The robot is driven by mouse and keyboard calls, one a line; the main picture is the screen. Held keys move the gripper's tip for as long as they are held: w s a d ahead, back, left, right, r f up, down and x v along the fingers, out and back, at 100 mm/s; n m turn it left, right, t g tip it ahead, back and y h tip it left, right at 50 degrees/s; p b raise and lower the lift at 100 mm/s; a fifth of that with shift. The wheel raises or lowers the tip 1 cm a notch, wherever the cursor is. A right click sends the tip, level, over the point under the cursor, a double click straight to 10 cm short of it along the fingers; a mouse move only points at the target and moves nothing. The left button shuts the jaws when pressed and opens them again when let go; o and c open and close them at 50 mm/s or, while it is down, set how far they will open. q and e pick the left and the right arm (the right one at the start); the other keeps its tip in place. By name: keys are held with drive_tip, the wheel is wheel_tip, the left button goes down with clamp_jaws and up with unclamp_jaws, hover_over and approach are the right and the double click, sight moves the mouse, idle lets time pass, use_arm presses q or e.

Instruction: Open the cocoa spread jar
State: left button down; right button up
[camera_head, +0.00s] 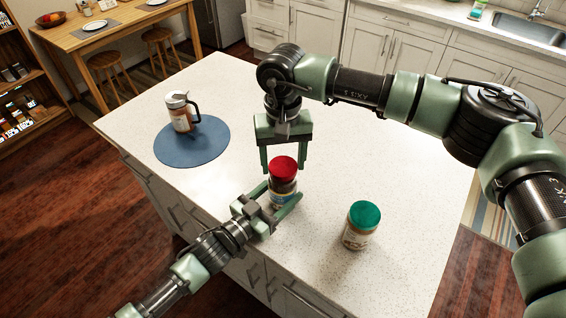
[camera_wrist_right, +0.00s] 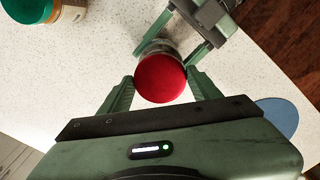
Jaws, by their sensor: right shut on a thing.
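The jar with a red lid (camera_head: 283,168) and dark brown contents, which looks like the cocoa spread, stands upright near the front edge of the white counter. My left gripper (camera_head: 284,192) reaches in from the front, its fingers on both sides of the jar's body and apparently gripping it. My right gripper (camera_head: 285,165) points down from above, shut on the red lid, which also shows between its fingers in the right wrist view (camera_wrist_right: 160,78). The lid sits on the jar. Much of the jar's body is hidden by the left gripper and the lid.
A green-lidded jar (camera_head: 360,226) stands to the right on the counter (camera_head: 330,270). A mug-like container with a dark handle (camera_head: 181,113) stands on a round blue mat (camera_head: 192,151) at the left. The counter between them and toward the back is clear.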

sight(283, 166)
drive_tip(key=shift+r, duration=0.2)
drive_tip(key=shift+r, duration=1.9)
use_arm(q)
drive_tip(key=shift+c, duration=1.2)
unclamp_jaws()
